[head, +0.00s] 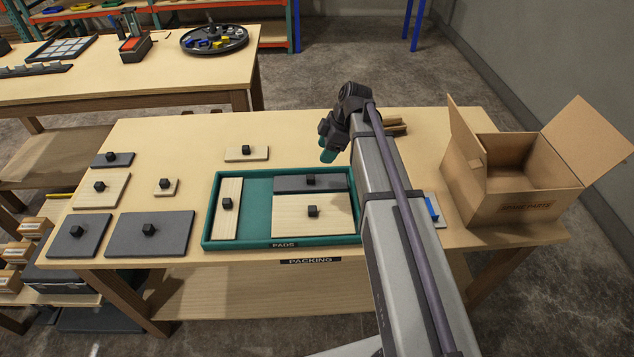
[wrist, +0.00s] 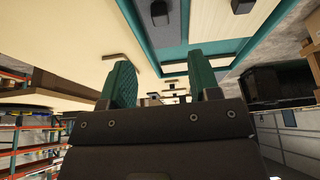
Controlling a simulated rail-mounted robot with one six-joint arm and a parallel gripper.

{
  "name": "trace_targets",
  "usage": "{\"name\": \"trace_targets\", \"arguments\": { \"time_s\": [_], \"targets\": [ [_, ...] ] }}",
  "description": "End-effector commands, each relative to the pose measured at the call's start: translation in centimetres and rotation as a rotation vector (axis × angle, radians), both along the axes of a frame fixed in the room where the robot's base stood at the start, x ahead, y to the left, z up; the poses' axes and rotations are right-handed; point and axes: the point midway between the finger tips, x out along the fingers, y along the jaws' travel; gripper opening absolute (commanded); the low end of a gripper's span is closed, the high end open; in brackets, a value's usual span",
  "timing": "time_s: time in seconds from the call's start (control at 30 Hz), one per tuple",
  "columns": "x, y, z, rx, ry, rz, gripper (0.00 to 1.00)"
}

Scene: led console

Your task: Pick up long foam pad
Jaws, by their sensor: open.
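A long, thin dark grey pad (head: 290,186) with a black knob lies along the back right of the teal tray (head: 262,243) labelled PADS; it looks like the long foam pad. In the wrist view the grey pad (wrist: 171,30) lies beyond my fingers. A wooden pad (head: 290,222) lies directly in front of it, and an upright wooden strip (head: 226,222) fills the tray's left end. My gripper (head: 328,146), with teal fingers, is open and empty above the table, behind the tray's back right. Its fingers also show in the wrist view (wrist: 163,85).
Left of the tray lie several grey and wooden knobbed pads, including a large grey pad (head: 150,245). A wooden strip (head: 235,154) lies behind the tray. An open cardboard box (head: 520,200) stands at the right. My arm covers the tray's right side.

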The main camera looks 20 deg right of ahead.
Motion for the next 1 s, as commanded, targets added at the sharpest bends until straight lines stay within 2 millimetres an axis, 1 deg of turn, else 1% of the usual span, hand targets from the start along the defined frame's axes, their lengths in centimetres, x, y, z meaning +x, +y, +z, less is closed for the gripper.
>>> {"name": "trace_targets", "arguments": {
  "time_s": [0.07, 0.3, 0.37, 0.47, 0.53, 0.57, 0.7, 0.77, 0.83, 1.0],
  "targets": [
    [0.0, 0.1, -0.7, -0.001, 0.001, -0.001, 0.56],
    [0.3, 1.7, -5.4, -0.001, 0.001, -0.003, 0.56],
    [0.4, 1.9, -5.7, -0.001, 0.001, -0.003, 0.56],
    [0.4, 2.0, -5.4, -0.001, 0.002, -0.004, 0.56],
    [0.4, 2.2, -5.9, -0.001, 0.002, -0.004, 0.56],
    [0.5, 2.3, -6.4, -0.001, 0.002, -0.004, 0.56],
    [0.6, 3.2, -9.4, 0.0, 0.003, -0.003, 0.56],
    [0.7, 3.6, -10.3, -0.001, 0.002, -0.004, 0.56],
    [0.8, 3.9, -10.5, -0.001, 0.002, -0.005, 0.56],
    [0.8, 3.9, -10.0, -0.001, 0.002, -0.005, 0.56]
  ]
}}
